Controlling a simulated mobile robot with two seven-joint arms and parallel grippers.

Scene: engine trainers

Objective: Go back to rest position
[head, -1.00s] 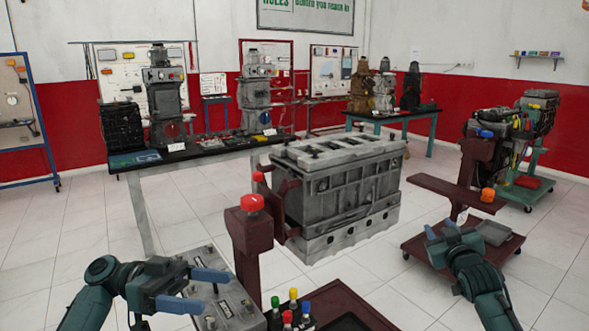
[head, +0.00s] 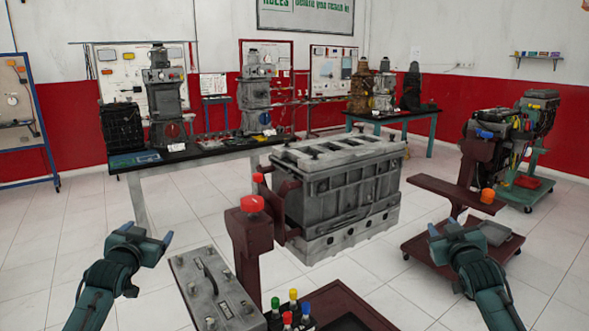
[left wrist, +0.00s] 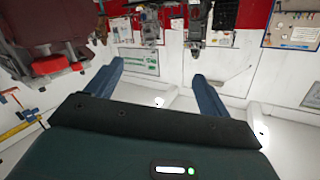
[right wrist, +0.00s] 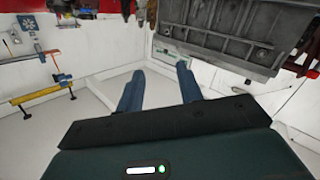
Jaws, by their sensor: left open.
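My left gripper (head: 148,232) is raised in the lower left of the head view, left of the grey battery-like box. Its blue fingers stand apart in the left wrist view (left wrist: 160,85), with nothing between them. My right gripper (head: 453,226) is raised at the lower right, in front of the dark red wheeled stand. Its blue fingers are also apart and empty in the right wrist view (right wrist: 158,85). Neither gripper visibly touches anything.
A grey engine block (head: 345,190) hangs on a dark red stand (head: 247,235) with a red knob at centre. The grey box (head: 212,290) and several coloured-capped bottles (head: 290,310) sit at the front. A bench (head: 220,150) holds engine parts behind.

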